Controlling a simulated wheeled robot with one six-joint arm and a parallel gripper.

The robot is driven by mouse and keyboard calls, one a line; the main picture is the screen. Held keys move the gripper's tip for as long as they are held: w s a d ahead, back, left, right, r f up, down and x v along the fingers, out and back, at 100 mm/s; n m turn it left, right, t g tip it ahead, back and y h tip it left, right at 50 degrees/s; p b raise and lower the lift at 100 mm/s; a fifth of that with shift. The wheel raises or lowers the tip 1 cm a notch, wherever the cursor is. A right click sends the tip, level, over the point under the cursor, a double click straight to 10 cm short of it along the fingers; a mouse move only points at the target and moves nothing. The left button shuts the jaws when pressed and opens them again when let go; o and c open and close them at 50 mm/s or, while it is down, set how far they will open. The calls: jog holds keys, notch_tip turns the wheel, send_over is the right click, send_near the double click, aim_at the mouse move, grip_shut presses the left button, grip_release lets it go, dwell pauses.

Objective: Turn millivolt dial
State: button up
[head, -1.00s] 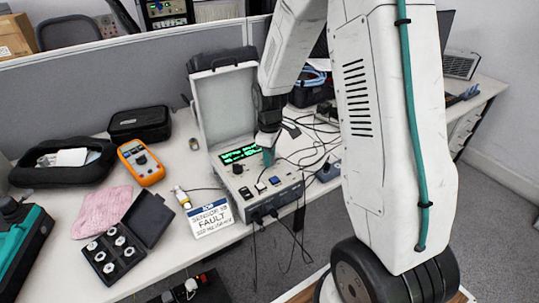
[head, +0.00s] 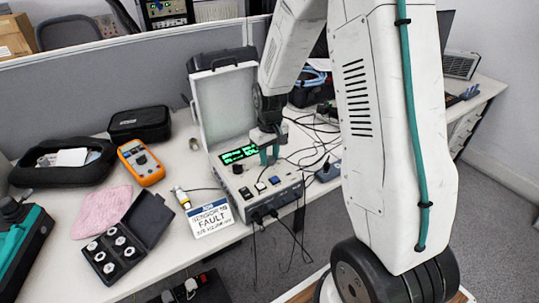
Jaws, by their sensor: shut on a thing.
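The open calibrator case (head: 288,196) stands on the desk, its lid raised at the back. Its panel carries a lit green display (head: 236,155), a black knob (head: 237,168), another dark knob (head: 245,193) and small buttons (head: 261,187). My gripper (head: 269,162) points down at the panel, right of the display, with its teal fingertips at the panel surface. It is shut on the millivolt dial, which is mostly hidden between the fingers. The display's digits are too small to read surely.
An orange multimeter (head: 141,162), a pink cloth (head: 102,210) and an open black box (head: 127,238) lie further left. Black cables (head: 318,150) clutter the desk to the right.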

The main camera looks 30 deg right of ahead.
aim_at(269, 158)
dwell(0.4)
jog(key=o, duration=1)
notch_tip(269, 158, up, 8)
